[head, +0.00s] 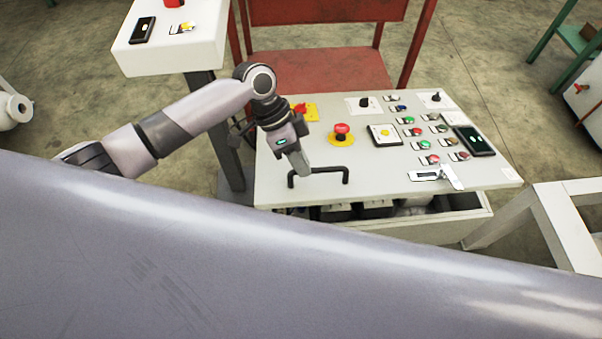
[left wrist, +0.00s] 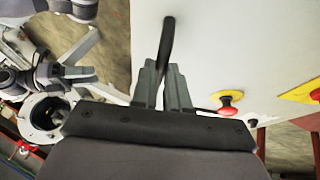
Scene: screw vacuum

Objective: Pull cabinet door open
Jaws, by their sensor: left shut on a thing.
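The cabinet door (head: 385,178) is a light grey panel with buttons on its face and a black bar handle (head: 330,169) near its front edge. My left gripper (head: 303,170) comes down onto the left part of the handle and is shut on it. In the left wrist view, the two fingers (left wrist: 165,78) close around the black handle (left wrist: 167,42), with the pale panel (left wrist: 225,45) behind. A dark gap with parts inside shows below the door's front edge.
Red emergency buttons (head: 342,131), several small buttons, a black display (head: 474,141) and a latch with a key (head: 437,176) sit on the panel. A red chair (head: 325,70) stands behind. A white frame (head: 560,220) stands at right. A large grey surface hides the foreground.

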